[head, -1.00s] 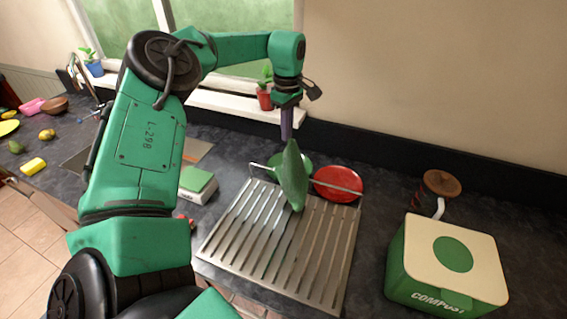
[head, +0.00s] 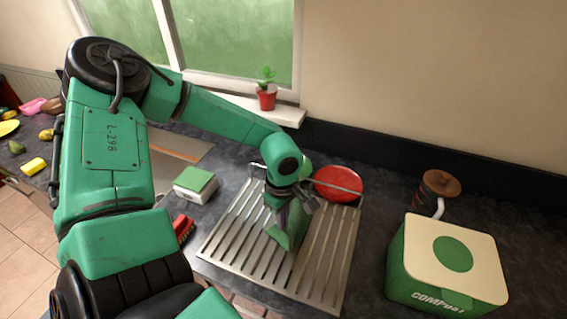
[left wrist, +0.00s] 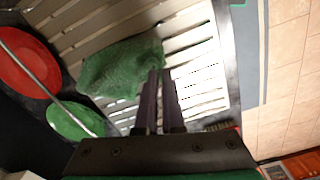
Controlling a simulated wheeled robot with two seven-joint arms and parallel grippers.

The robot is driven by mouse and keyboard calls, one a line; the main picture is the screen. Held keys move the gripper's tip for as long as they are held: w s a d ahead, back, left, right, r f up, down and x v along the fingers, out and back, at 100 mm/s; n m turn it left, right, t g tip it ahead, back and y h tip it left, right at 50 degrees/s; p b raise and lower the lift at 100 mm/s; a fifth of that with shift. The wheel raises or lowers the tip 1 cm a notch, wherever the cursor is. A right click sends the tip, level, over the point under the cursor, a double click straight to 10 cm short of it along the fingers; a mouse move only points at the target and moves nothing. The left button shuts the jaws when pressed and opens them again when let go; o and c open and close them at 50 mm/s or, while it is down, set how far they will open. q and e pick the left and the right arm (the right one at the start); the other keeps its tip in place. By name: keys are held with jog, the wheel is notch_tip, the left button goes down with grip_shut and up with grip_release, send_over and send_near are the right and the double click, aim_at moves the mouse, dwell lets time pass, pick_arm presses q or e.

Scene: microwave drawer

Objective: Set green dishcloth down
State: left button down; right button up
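The green dishcloth (head: 287,232) is at the slatted metal drying rack (head: 225,245), below my left gripper (head: 284,212). In the left wrist view the cloth (left wrist: 120,68) spreads crumpled over the slats, with one edge at the fingertips. My left gripper (left wrist: 158,78) has its two dark fingers close together, pinching that edge of the cloth. In the head view my wrist hides part of the cloth and the fingertips. My right gripper is not in view.
A red plate (head: 338,184) and a green plate (left wrist: 76,121) stand by the rack's back rail. A compost bin (head: 448,265) is to the right. A sponge on a white box (head: 195,185) and a red object (head: 183,228) are left of the rack.

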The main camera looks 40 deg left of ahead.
pick_arm(q)
jog(key=s+d+f, duration=0.2)
jog(key=f, duration=0.1)
jog(key=s+d+f, duration=0.2)
jog(key=s+f, duration=0.1)
jog(key=s+d+f, duration=0.2)
jog(key=s+f, duration=0.1)
jog(key=shift+s+d+f, duration=0.1)
jog(key=shift+d+f, duration=0.05)
jog(key=c, duration=0.6)
grip_release()
jog(key=r, duration=0.2)
jog(key=shift+s+d+r, duration=0.25)
jog(key=shift+s+r, duration=0.05)
jog(key=shift+s+d+r, duration=0.15)
jog(key=shift+s+r, duration=0.1)
jog(key=shift+r, duration=0.3)
notch_tip(320, 180, up, 6)
jog(key=s+d+p, duration=0.1)
jog(key=s, duration=0.1)
jog(key=shift+s+d+r, duration=0.2)
jog(key=shift+d, duration=0.1)
